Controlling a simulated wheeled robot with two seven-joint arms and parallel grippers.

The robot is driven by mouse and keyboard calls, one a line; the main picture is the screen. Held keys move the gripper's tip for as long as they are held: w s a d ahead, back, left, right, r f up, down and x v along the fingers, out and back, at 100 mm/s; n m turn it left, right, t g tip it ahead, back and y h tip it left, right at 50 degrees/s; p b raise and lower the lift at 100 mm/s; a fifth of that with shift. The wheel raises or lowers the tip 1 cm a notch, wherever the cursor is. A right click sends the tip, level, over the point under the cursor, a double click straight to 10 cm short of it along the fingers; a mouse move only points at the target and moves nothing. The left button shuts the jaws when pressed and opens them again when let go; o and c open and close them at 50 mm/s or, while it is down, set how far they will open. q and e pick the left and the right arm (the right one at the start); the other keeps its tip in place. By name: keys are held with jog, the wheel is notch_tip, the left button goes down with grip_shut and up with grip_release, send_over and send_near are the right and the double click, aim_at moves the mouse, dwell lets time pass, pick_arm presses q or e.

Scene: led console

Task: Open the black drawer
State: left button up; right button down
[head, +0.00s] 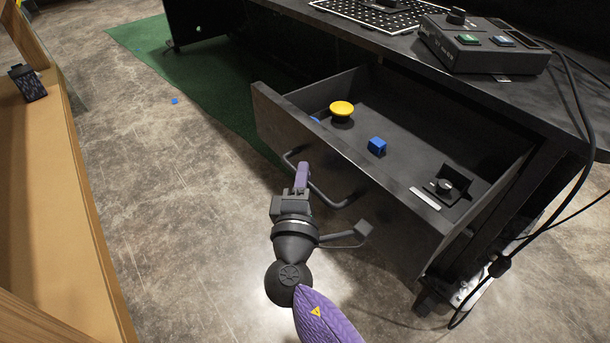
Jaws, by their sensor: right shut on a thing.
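The black drawer (350,171) is pulled out from under the black desk (395,42), and its inside shows. A bar handle (328,196) runs along its front. My right gripper (302,172) is at the left end of this handle, with its purple finger against the bar, and is shut on it. The exact contact is partly hidden by the finger. My left gripper is not in view.
The drawer holds a yellow knob-like piece (342,108), a blue cube (377,146) and a small black device (446,186). A control box (484,44) with cables stands on the desk. A wooden shelf (50,200) is at the left; floor between is mostly clear.

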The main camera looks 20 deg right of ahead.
jog(key=c, duration=0.7)
grip_release()
jog(key=shift+o, duration=0.2)
pick_arm(q)
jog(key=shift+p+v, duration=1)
jog(key=shift+p, duration=0.15)
pick_arm(e)
jog(key=v, duration=1)
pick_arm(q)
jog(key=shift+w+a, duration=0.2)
